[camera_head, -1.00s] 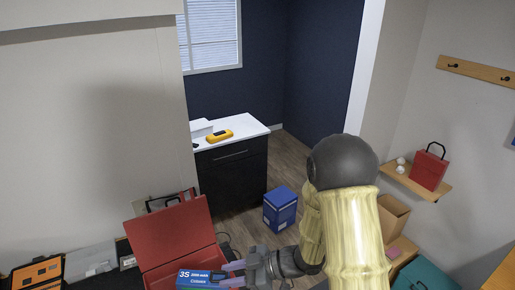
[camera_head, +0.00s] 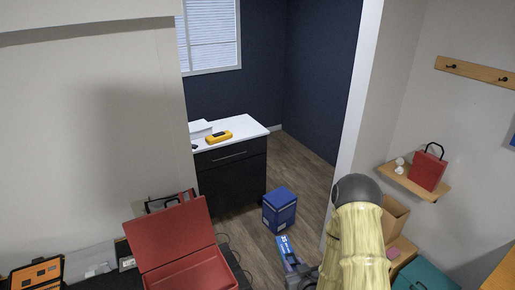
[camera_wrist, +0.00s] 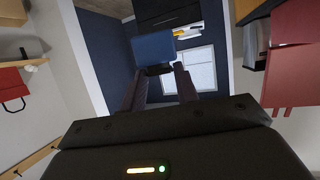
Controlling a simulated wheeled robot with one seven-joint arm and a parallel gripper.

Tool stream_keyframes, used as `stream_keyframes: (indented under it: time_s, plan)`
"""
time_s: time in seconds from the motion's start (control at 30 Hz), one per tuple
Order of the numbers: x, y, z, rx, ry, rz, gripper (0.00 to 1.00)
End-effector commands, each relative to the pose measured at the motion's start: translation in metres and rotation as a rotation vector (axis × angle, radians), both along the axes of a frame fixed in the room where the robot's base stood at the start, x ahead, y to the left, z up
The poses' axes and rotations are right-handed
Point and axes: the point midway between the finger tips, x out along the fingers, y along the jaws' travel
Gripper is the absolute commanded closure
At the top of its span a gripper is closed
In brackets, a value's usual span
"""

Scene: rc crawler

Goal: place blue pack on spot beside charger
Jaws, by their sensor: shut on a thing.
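The blue pack (camera_head: 286,250) has a white label and shows in front of my arm at the lower middle of the head view. My gripper (camera_head: 298,272) is shut on it and holds it up, tilted, past the red case. In the wrist view the blue pack (camera_wrist: 153,47) is beyond my gripper's fingertips (camera_wrist: 160,72). A yellow device (camera_head: 219,137) lies on the white counter (camera_head: 250,131) near a pale box (camera_head: 201,128). I cannot tell which thing is the charger, and no marked spot is clear.
An open red case (camera_head: 168,238) stands at lower left. A blue box (camera_head: 280,208) is on the floor by the dark cabinet (camera_head: 233,175). A wall edge (camera_head: 357,90) and shelf with a red bag (camera_head: 429,171) are at right. The wood floor (camera_head: 307,165) is partly clear.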

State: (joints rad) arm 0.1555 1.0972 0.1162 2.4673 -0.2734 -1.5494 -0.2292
Motion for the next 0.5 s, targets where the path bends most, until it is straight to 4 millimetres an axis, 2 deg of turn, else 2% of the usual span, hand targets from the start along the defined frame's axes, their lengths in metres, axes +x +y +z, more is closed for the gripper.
stream_keyframes:
  time_s: [0.3,0.5]
  plan:
    - [0.023,-0.035,-0.025,0.002,-0.002,-0.251,1.00]
    - [0.020,-0.032,-0.028,-0.004,0.008,-0.237,1.00]
